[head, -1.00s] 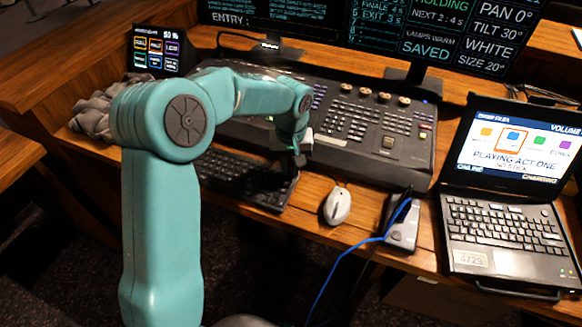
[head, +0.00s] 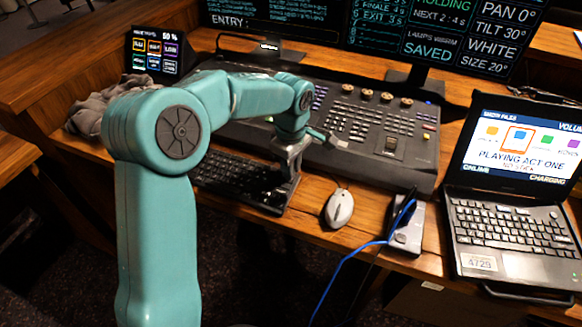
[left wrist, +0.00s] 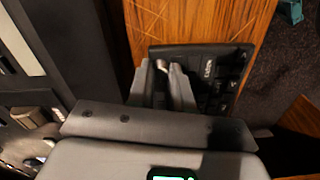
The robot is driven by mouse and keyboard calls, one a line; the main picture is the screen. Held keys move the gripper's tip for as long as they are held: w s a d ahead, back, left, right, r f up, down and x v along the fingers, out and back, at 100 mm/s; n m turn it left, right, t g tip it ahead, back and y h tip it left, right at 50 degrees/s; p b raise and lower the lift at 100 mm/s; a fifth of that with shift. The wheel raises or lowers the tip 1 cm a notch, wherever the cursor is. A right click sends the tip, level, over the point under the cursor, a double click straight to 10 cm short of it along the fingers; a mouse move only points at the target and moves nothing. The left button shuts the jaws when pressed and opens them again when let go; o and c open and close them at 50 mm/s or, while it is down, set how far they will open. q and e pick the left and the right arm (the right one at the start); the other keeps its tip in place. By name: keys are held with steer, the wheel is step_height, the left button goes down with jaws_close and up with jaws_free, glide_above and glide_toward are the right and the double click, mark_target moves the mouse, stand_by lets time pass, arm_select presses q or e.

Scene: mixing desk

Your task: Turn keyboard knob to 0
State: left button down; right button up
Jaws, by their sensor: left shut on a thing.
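The black keyboard (head: 230,174) lies on the wooden desk in front of the mixing desk, and its end with several keys also shows in the left wrist view (left wrist: 222,80). My left gripper (head: 290,180) is over the keyboard's right end. In the left wrist view my left gripper's two fingers (left wrist: 167,75) reach the keyboard's edge and are shut on a small light-topped knob (left wrist: 162,65) between their tips. The knob's setting cannot be read. In the head view the gripper hides the knob. My right gripper is not in view.
A white mouse (head: 339,208) lies just right of the keyboard. A grey device (head: 408,232) with a blue cable is further right, before an open laptop (head: 500,235). The mixing desk (head: 375,135) stands behind. A grey cloth (head: 90,112) lies at left.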

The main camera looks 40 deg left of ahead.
arm_select(q)
steer(key=n+b, duration=0.1)
steer(key=n, duration=0.5)
steer(key=n+b, duration=0.1)
steer(key=n, duration=0.4)
steer(key=shift+n, duration=0.4)
stand_by(0.3)
steer(key=c, duration=1)
jaws_free()
step_height(320, 180, up, 16)
steer(key=p, duration=0.3)
steer(key=shift+r, duration=0.2)
